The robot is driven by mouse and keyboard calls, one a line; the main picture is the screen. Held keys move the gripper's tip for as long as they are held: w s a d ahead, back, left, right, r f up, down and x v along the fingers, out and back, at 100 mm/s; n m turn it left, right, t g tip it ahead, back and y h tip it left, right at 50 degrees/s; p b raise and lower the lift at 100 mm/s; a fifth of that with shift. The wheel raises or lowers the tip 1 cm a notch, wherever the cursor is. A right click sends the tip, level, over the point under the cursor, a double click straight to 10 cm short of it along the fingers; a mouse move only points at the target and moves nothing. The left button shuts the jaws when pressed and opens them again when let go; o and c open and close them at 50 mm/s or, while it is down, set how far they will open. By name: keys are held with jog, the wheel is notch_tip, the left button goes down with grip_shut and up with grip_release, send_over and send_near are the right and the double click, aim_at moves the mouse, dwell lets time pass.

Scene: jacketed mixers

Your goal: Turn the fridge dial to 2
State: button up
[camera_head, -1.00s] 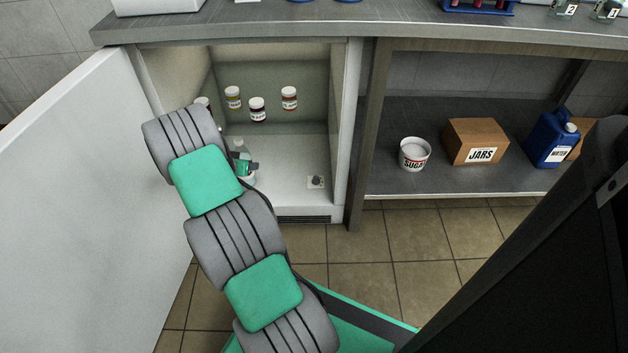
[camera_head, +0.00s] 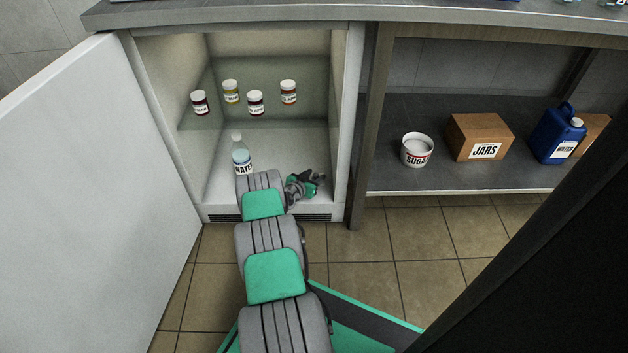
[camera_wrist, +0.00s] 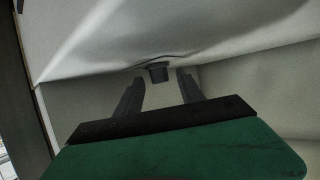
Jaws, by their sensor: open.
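The fridge (camera_head: 348,150) stands open under the counter, its white door (camera_head: 90,170) swung out to the left. My gripper (camera_head: 318,182) is inside, low at the front right of the fridge floor, and it hides the dial in the head view. In the wrist view my gripper (camera_wrist: 160,92) has its two fingers apart. The dark dial knob (camera_wrist: 158,72) shows just beyond the fingertips, roughly midway between them. The fingers do not appear to touch it. The number the dial points to cannot be read.
A water bottle (camera_head: 241,157) stands on the fridge floor left of my gripper. Several small jars (camera_head: 256,103) stand on the fridge's glass shelf. A sugar tub (camera_head: 416,150), a box marked JARS (camera_head: 478,137) and a blue canister (camera_head: 553,135) sit on the right shelf.

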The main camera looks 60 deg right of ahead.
jog(key=shift+c, duration=0.5)
grip_shut()
